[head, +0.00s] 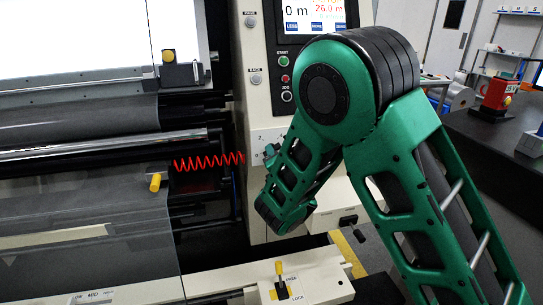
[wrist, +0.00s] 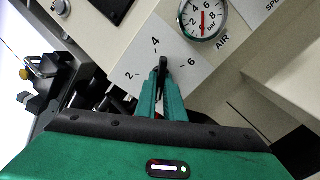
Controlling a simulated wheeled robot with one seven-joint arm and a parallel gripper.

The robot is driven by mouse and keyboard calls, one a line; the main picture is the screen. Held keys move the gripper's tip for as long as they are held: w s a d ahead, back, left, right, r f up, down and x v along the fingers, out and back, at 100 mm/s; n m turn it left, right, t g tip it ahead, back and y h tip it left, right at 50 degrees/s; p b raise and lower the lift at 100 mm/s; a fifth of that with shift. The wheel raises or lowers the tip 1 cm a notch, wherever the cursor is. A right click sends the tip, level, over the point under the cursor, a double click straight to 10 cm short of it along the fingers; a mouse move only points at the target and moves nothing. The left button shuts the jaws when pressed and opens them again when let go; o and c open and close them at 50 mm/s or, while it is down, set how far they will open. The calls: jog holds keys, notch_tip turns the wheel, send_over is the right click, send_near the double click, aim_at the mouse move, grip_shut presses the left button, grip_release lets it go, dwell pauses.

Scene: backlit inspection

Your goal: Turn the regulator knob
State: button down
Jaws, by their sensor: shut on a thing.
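The regulator knob (wrist: 162,66) is a narrow black piece on a pale scale plate (wrist: 138,62) marked 2, 4 and 6. My gripper (wrist: 161,84) is shut on it, with a green finger on each side in the wrist view. The knob's visible end lies near the 4, slightly toward the 6; its exact setting is partly hidden by the fingers. A round pressure gauge (wrist: 203,18) with a red needle and the label AIR sits up and to the right of the knob. In the head view my green arm reaches to the cream machine panel and hides the knob.
A coiled red hose (head: 209,161) hangs to the left, beside the rollers. A cream ledge (head: 300,280) with a yellow-handled lever (head: 280,272) stands below.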

jog(key=shift+d+f, duration=0.2)
jog(key=c, duration=2)
grip_release()
jog(key=shift+o, duration=0.7)
jog(key=shift+a+r, duration=0.1)
jog(key=shift+r, duration=0.05)
jog(key=v, duration=1)
jog(key=shift+s, duration=0.3)
